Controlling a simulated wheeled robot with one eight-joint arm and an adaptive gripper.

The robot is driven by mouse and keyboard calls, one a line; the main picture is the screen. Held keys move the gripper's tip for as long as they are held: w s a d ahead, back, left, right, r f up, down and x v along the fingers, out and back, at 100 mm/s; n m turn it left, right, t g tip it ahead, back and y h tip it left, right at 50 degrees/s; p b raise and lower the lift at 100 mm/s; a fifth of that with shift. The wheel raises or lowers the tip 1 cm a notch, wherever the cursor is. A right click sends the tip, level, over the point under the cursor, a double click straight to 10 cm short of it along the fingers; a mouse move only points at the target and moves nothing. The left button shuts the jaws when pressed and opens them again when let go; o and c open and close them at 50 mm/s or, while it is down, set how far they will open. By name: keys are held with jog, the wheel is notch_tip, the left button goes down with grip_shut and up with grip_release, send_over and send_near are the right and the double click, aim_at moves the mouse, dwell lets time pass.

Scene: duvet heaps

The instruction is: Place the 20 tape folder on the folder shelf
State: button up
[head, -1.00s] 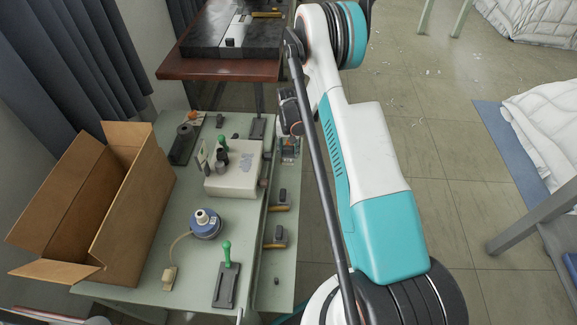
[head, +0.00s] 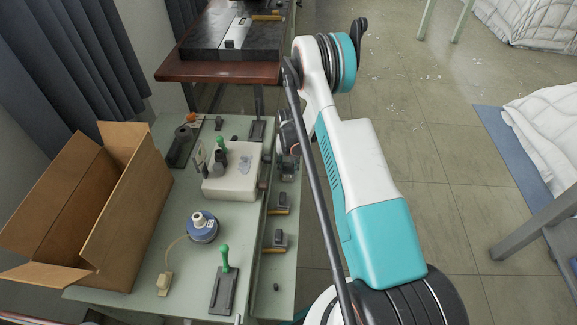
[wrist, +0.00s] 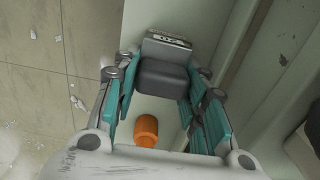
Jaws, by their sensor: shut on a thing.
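My gripper (wrist: 160,85) has teal fingers on both sides of a dark grey block (wrist: 163,80) with a pale, marked edge. An orange cylinder (wrist: 147,130), like a handle, shows below the block between the fingers. I take this to be the tape folder; its marking is too small to read. In the head view my gripper (head: 286,140) is low at the table's right edge, partly hidden by my arm. Along that side runs a narrow lower ledge (head: 271,262), perhaps the folder shelf. It bears similar grey tools with yellow-orange handles (head: 277,212).
The green table (head: 180,225) holds an open cardboard box (head: 130,220), a white box (head: 232,182), a blue round device (head: 201,228) and a green-handled tool (head: 224,285). A brown table (head: 185,72) stands behind.

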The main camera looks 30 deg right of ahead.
jog(key=o, duration=1.2)
jog(key=shift+f, duration=0.1)
jog(key=a+r+n+t+p, duration=0.1)
jog(key=a+r+p, duration=0.1)
jog(key=r, duration=1.2)
jog(key=a+r+p, duration=0.2)
jog(key=r, duration=1.2)
jog(key=s+a+r+n+t, duration=0.1)
jog(key=s+a+r, duration=0.25)
jog(key=r, duration=0.35)
jog(key=s+a+r+n+t, duration=0.1)
jog(key=s+a+r, duration=0.1)
jog(key=s+r, duration=0.35)
jog(key=s+a+r+n+t, duration=0.1)
jog(key=s+a+r, duration=0.2)
jog(key=s, duration=0.3)
jog(key=s+a+r+n+t, duration=0.1)
jog(key=s+a+r, duration=0.2)
jog(key=s, duration=0.4)
jog(key=s+a+r+n+t, duration=0.1)
jog(key=s+a+r+t, duration=0.1)
jog(key=s, duration=0.5)
jog(key=shift+s+a+r+n, duration=0.2)
jog(key=shift+a+r+n, duration=0.2)
jog(key=shift+a+r, duration=0.35)
